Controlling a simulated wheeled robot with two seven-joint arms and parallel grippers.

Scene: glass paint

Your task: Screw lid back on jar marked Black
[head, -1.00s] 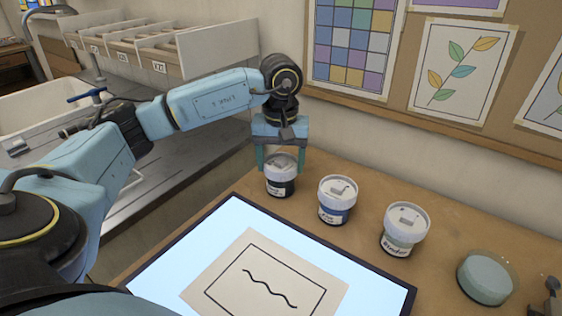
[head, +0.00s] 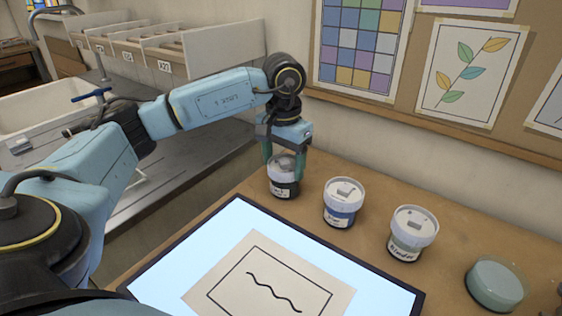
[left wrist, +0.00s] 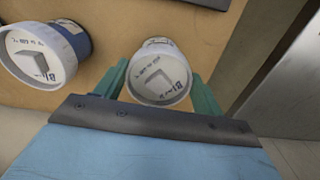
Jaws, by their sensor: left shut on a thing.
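The dark-bodied jar (head: 284,190) stands upright on the wooden table, leftmost of three jars in the head view, with a whitish lid (head: 283,167) on top. My left gripper (head: 284,160) comes from above, its teal fingers shut on the sides of the lid. In the left wrist view the lid (left wrist: 160,80) lies between the fingers and shows lettering starting "Bl" and a raised mark. Whether its thread is engaged cannot be seen. My right gripper is not in view.
A blue jar (head: 342,203) and another lidded jar (head: 411,235) stand in a row to the right. A pale round container (head: 496,285) is farther right. A lit panel (head: 230,215) with a drawing (head: 255,250) lies in front. The wall is close behind.

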